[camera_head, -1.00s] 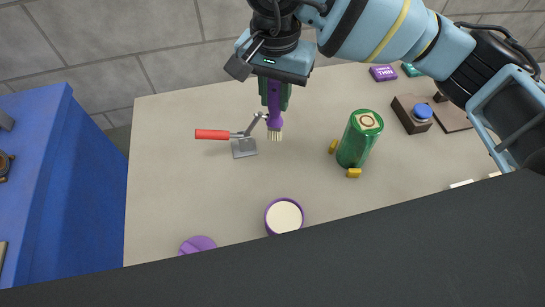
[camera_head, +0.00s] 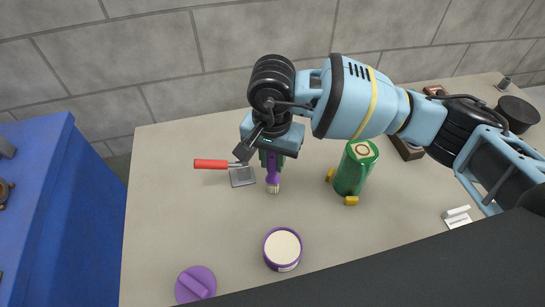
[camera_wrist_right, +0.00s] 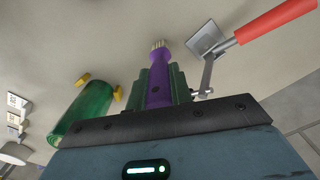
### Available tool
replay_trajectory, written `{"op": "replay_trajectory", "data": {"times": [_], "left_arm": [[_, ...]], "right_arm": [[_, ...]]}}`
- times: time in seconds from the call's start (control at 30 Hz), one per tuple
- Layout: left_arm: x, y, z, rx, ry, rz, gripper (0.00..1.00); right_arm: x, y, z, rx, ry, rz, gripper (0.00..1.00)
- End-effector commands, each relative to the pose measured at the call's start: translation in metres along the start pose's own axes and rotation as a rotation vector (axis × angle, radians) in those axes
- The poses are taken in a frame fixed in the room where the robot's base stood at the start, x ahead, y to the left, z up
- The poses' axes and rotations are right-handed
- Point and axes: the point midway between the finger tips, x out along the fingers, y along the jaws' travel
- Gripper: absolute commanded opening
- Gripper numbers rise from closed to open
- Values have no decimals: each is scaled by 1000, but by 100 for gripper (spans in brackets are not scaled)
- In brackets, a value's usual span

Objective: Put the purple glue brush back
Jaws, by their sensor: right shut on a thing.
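The purple glue brush (camera_head: 273,174) hangs bristles down from my right gripper (camera_head: 272,160), which is shut on its handle above the table. The brush also shows in the right wrist view (camera_wrist_right: 158,75), between the dark green fingers. Its pale bristles are nearest the red-handled metal tool. A round purple-rimmed pot (camera_head: 282,248) with a cream top stands in front of the brush, apart from it. A purple lid with a raised bar (camera_head: 196,284) lies at the front left. My left gripper is not in view.
A green cylinder (camera_head: 355,170) with yellow feet stands to the right. A blue cabinet (camera_head: 60,210) is at the left. The table between brush and pot is clear.

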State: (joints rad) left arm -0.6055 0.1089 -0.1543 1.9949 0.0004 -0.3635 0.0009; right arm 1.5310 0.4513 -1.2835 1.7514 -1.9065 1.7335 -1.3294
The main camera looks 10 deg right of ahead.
Motion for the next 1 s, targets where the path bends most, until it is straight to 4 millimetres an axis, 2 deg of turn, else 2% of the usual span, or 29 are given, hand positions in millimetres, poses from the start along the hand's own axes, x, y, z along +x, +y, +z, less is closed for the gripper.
{"op": "replay_trajectory", "data": {"times": [0.37, 0.4, 0.57, 0.83, 1.0], "left_arm": [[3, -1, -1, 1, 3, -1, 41], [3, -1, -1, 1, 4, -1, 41], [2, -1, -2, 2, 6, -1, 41], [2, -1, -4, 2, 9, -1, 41], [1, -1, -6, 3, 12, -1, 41]], "right_arm": [[5, 0, 0, 1, 0, -1, 0], [5, 0, 0, 1, 0, -1, 23], [4, 0, 0, 1, 1, -2, 43], [3, 0, 0, 1, 1, -2, 43], [-8, -1, -1, 1, 3, -3, 43]]}}
